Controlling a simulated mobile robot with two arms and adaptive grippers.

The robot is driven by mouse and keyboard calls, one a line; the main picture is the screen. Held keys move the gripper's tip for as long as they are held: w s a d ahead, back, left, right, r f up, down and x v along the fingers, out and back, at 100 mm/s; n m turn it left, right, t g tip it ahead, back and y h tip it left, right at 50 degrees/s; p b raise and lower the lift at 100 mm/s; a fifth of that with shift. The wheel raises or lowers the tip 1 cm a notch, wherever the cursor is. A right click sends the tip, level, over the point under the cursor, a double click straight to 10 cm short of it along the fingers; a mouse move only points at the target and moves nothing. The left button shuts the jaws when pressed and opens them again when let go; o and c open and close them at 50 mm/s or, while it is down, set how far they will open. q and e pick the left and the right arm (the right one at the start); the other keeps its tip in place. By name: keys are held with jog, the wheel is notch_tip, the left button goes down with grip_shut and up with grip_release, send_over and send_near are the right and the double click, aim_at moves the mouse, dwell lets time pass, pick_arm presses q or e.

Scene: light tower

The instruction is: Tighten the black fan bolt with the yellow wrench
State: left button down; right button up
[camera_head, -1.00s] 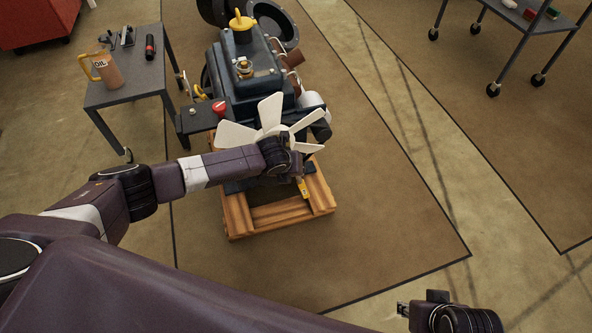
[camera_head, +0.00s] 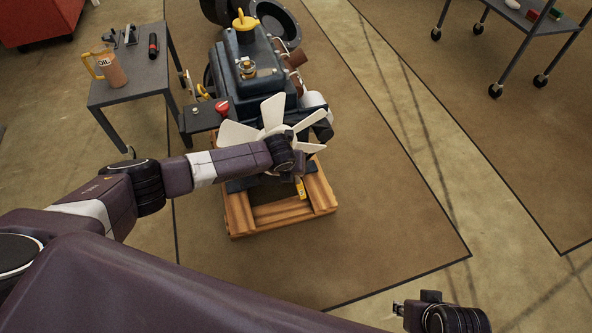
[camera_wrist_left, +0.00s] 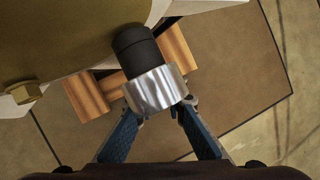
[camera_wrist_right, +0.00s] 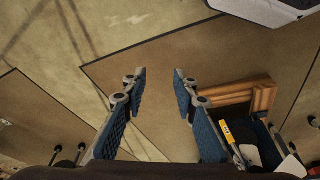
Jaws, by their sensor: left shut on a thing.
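My left gripper (camera_head: 298,165) is at the white fan (camera_head: 272,112) on the front of the engine. In the left wrist view its fingers (camera_wrist_left: 161,108) are shut on a silver cylindrical socket (camera_wrist_left: 155,90), which seems to be the wrench's head. The black fan bolt (camera_wrist_left: 134,48) runs into the socket; I cannot tell how deep it sits. The yellow part of the wrench (camera_head: 300,188) hangs below the left gripper and also shows in the right wrist view (camera_wrist_right: 228,132). My right gripper (camera_head: 400,308) is open and empty, away from the engine (camera_head: 245,75); its fingers (camera_wrist_right: 160,77) are apart.
The engine stands on a wooden pallet (camera_head: 284,213). A gold bolt (camera_wrist_left: 24,92) is left of the socket. A grey table (camera_head: 133,85) with an oil jug (camera_head: 108,67) stands left, and a wheeled cart (camera_head: 545,30) at the far right. The floor right of the pallet is clear.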

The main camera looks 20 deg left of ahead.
pick_arm(q)
jog(key=shift+w+a+r, duration=0.1)
jog(key=shift+r, duration=0.05)
jog(key=shift+a+y, duration=0.15)
jog(key=shift+y, duration=0.15)
jog(key=shift+a+p, duration=0.15)
jog(key=shift+p, duration=0.15)
pick_arm(e)
notch_tip(320, 180, down, 3)
jog(key=shift+a+f, duration=0.1)
jog(key=shift+a, duration=0.1)
pick_arm(q)
jog(key=shift+a+g, duration=0.1)
jog(key=shift+g, duration=0.2)
pick_arm(e)
jog(key=shift+s+f, duration=0.2)
jog(key=shift+f, duration=0.3)
